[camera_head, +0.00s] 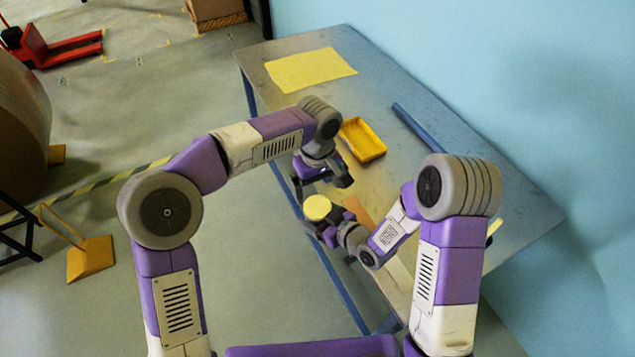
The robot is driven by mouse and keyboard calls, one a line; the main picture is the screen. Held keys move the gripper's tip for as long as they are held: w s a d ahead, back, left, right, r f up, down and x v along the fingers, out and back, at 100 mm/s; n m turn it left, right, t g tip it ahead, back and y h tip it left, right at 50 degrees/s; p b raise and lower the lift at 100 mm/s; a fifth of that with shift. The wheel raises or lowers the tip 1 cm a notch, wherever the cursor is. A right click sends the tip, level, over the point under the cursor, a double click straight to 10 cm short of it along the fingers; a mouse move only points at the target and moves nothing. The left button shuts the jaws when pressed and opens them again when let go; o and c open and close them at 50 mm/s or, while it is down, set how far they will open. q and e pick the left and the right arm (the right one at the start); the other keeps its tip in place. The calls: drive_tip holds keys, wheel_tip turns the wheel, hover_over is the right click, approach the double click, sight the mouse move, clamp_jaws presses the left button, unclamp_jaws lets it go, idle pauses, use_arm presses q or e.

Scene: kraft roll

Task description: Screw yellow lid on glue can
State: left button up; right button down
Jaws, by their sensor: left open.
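A round yellow lid (317,207) shows near the table's left edge, seen from above. It appears to sit on top of the glue can, whose body is mostly hidden below it, so I cannot tell how it is seated. My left gripper (312,188) is open, pointing down, just above and behind the lid in the picture, apart from it. My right gripper (325,232) is low beside the can, just below the lid in the picture. Its fingers are dark and small, and I cannot tell whether they close around the can.
The table (440,170) carries a yellow tray (362,140), a yellow sheet (310,70) at the far end and a blue bar (425,128) on the right. A brown piece (356,209) lies right of the lid. A blue wall borders the right side.

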sight(317, 206)
use_arm(q)
wheel_tip(317, 206, down, 7)
idle(0.3)
drive_tip(key=c, duration=1.1)
drive_tip(key=shift+m, duration=1.7)
drive_tip(key=o, duration=1.2)
drive_tip(key=shift+r, duration=2.3)
